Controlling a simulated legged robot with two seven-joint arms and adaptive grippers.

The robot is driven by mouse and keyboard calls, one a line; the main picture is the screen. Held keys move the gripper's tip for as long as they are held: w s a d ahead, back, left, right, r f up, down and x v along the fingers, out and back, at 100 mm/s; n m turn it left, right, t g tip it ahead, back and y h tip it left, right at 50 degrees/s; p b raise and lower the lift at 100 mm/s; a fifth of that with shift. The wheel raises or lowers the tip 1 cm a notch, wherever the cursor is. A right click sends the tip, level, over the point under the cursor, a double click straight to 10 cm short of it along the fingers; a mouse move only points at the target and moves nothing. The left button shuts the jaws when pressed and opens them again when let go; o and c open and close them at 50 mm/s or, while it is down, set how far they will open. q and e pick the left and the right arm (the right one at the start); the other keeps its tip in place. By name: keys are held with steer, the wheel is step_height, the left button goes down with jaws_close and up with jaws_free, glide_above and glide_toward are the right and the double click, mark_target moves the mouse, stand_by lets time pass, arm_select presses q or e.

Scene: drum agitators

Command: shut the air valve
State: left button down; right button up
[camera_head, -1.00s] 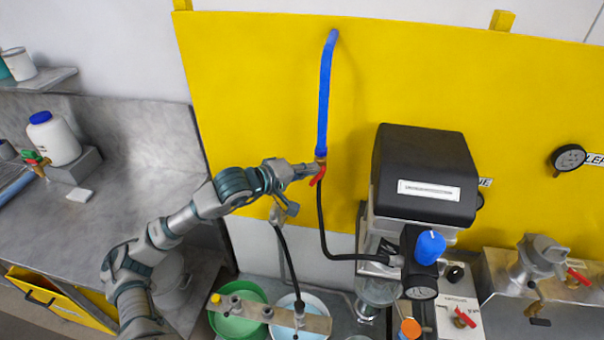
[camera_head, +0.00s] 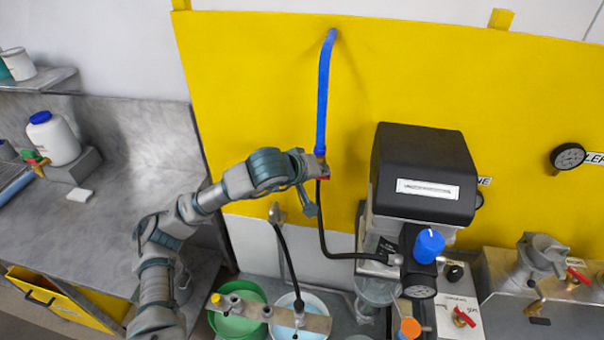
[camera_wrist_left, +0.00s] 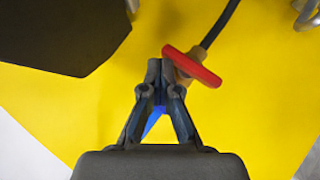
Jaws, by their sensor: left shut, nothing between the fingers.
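The air valve has a red handle (camera_wrist_left: 193,66) and a brass body (camera_wrist_left: 174,53). It joins the blue air hose (camera_head: 323,100) above to a black hose (camera_head: 321,215) below, in front of the yellow panel. My left gripper (camera_head: 318,165) is at the valve, its fingers shut with nothing between them. In the left wrist view its fingertips (camera_wrist_left: 160,68) are right beside the handle, which lies tilted across to their right. I cannot tell whether they touch it. In the head view the gripper hides most of the handle. My right gripper is not in view.
The black-topped agitator unit (camera_head: 424,175) stands just right of the valve. Green (camera_head: 238,322) and white (camera_head: 300,329) buckets stand below. A grey counter (camera_head: 110,215) with a white bottle (camera_head: 54,138) is at left. The yellow panel (camera_head: 255,80) is clear around the blue hose.

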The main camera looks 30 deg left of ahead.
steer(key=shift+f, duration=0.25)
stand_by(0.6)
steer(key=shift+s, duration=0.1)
